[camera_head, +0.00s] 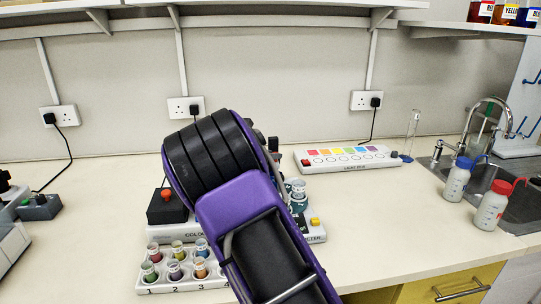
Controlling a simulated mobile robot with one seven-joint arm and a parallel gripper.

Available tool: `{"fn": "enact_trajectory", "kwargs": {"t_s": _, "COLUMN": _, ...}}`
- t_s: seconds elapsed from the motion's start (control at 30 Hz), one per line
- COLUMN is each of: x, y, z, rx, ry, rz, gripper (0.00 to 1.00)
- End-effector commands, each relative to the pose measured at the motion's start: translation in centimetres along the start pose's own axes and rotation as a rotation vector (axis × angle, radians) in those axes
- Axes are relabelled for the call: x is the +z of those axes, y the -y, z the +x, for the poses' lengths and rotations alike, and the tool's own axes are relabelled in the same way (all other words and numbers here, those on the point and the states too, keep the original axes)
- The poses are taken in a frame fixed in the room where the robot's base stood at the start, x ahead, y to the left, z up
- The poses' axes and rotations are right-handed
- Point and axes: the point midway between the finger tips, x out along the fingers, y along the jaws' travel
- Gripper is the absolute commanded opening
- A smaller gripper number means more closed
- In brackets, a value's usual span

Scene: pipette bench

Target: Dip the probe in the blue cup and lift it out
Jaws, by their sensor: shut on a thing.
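The blue cup (201,246) appears to be the back-right cup in a white numbered rack (160,288) on the bench, just left of my purple arm. Its opening shows, and the arm passes close to its right. The other cups in the rack hold red, yellow, green, purple and orange. My arm fills the middle of the view and hides its own end, so I cannot see my gripper or the probe.
A white device with a black block and red button (166,206) stands behind the rack, partly hidden. A teal-marked container (298,190) is right of my arm. A colour-strip panel (346,158), wash bottles (457,180) and sink lie right. The front-right bench is clear.

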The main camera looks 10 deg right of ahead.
Motion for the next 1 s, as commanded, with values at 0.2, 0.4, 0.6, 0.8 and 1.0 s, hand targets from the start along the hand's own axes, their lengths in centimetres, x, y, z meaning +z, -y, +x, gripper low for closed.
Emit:
{"fn": "enact_trajectory", "kwargs": {"t_s": 0.2, "x": 3.5, "y": 0.0, "z": -1.4, "rx": 0.001, "ry": 0.001, "rz": 0.002, "gripper": 0.00}}
{"fn": "enact_trajectory", "kwargs": {"t_s": 0.4, "x": 4.9, "y": 0.0, "z": -2.0, "rx": 0.001, "ry": 0.002, "rz": 0.001, "gripper": 0.00}}
{"fn": "enact_trajectory", "kwargs": {"t_s": 0.6, "x": 4.9, "y": -0.1, "z": -2.0, "rx": 0.002, "ry": 0.004, "rz": 0.002, "gripper": 0.00}}
{"fn": "enact_trajectory", "kwargs": {"t_s": 0.8, "x": 5.0, "y": -0.1, "z": -2.0, "rx": 0.003, "ry": 0.005, "rz": 0.003, "gripper": 0.52}}
{"fn": "enact_trajectory", "kwargs": {"t_s": 1.0, "x": 4.8, "y": -0.1, "z": -2.0, "rx": 0.002, "ry": 0.003, "rz": 0.002, "gripper": 0.61}}
